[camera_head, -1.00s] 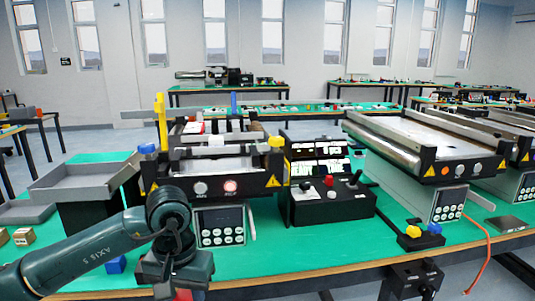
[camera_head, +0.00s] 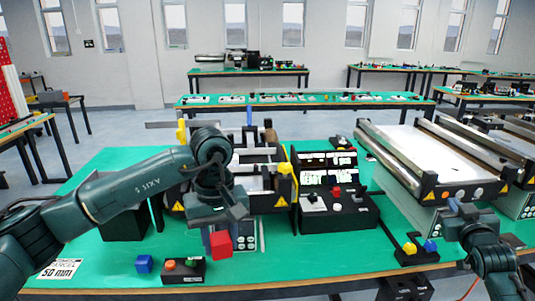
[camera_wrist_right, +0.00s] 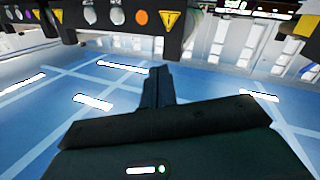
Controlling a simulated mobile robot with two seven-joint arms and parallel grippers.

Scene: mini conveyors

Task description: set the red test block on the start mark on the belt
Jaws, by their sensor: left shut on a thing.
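The red test block (camera_head: 220,244) hangs below my left gripper (camera_head: 215,230), which is shut on it. It is above the green table, in front of the small left conveyor (camera_head: 280,185). My left arm hides much of that conveyor and its belt, and I cannot make out a start mark. My right gripper (camera_wrist_right: 155,88) shows in the right wrist view with its dark fingers together and nothing between them. In the head view my right arm stands at the lower right, its fingertips not clear.
A black control box (camera_head: 337,208) stands right of the small conveyor. A larger conveyor (camera_head: 415,150) is further right. Green table (camera_head: 290,258) is clear at front centre.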

